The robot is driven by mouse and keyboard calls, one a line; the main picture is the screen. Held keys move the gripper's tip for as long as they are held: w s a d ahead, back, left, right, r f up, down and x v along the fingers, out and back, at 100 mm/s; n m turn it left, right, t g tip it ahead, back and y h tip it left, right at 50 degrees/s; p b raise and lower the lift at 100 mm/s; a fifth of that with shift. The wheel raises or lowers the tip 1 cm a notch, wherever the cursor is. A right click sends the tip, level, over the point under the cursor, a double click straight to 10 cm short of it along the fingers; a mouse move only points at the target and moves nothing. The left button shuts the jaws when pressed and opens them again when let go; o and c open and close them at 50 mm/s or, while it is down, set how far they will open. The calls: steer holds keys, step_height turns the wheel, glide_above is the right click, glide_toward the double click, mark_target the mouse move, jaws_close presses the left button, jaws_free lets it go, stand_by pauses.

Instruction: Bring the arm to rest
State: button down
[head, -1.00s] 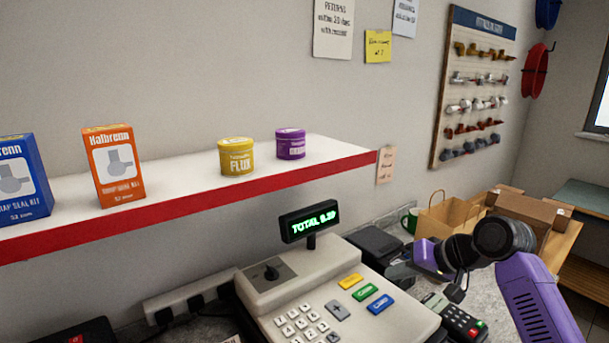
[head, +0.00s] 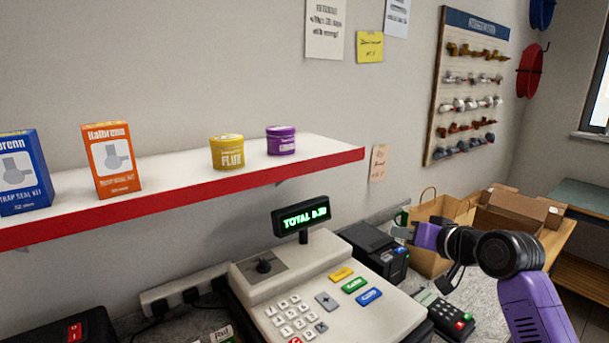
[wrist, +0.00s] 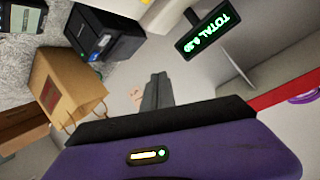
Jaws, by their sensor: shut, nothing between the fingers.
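My arm, purple and black, reaches in from the right in the head view. My gripper (head: 404,234) is above the counter, left of the paper bag and behind the card terminal, with its small fingertips pointing left. In the wrist view my gripper (wrist: 158,80) shows its dark fingers together, with nothing held between them. The fingers are in free air and touch nothing that I can see.
A cash register (head: 310,300) with a lit total display (head: 301,217) stands left of my gripper. A black printer (head: 372,252), a card terminal (head: 445,314), a paper bag (head: 430,262) and a cardboard box (head: 510,210) are close by. A shelf (head: 190,190) holds boxes and tins.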

steer(key=s+f+h+b, duration=0.1)
steer(key=s+f, duration=0.6)
steer(key=s, duration=1.2)
steer(key=s+a+f+t+h+b, duration=0.1)
steer(key=s+f, duration=0.6)
steer(key=s, duration=1.3)
steer(key=s+a+f+t+h+b, duration=0.1)
steer(key=s+f+h+b, duration=0.2)
steer(key=s, duration=1.7)
step_height(320, 180, down, 4)
steer(key=shift+f+n+b, duration=0.25)
steer(key=shift+n+b, duration=0.05)
